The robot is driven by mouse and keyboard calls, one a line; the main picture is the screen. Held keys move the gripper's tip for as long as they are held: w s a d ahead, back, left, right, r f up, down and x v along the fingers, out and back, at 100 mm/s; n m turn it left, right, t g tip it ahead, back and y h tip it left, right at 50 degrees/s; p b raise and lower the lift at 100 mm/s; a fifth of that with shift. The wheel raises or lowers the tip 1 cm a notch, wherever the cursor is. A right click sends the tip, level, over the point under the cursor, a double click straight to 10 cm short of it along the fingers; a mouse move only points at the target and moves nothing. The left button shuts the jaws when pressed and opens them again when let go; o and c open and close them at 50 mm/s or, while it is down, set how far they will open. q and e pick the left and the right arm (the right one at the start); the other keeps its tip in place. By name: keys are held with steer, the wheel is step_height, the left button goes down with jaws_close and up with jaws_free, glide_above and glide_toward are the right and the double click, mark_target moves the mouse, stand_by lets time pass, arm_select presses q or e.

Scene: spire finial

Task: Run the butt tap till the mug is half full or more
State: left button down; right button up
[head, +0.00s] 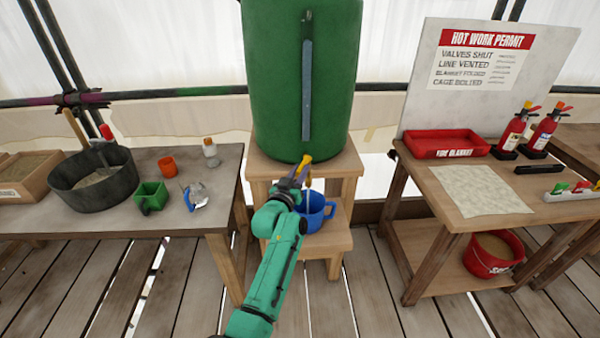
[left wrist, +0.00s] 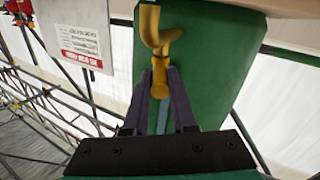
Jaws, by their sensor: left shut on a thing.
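The green water butt (head: 300,70) stands on a wooden stand, with a blue level strip (head: 306,90) down its front. Its yellow tap (head: 308,178) sticks out low on the front, and it also shows in the left wrist view (left wrist: 158,30). My left gripper (head: 299,170) is shut on the tap's yellow handle (left wrist: 160,83), which lies between the fingers in the left wrist view. The blue mug (head: 318,210) stands upright on the lower step under the tap. A thin pale streak below the tap looks like running water. The mug's water level cannot be made out. My right gripper is not in view.
A red bucket (head: 492,255) stands beneath.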

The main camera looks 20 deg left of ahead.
arm_select(q)
steer(key=c, duration=0.7)
jaws_free()
steer(key=shift+c, duration=0.2)
steer(key=shift+s, duration=0.3)
steer(key=s+b, duration=0.1)
steer(key=s, duration=1.3)
steer(key=shift+a, duration=0.3)
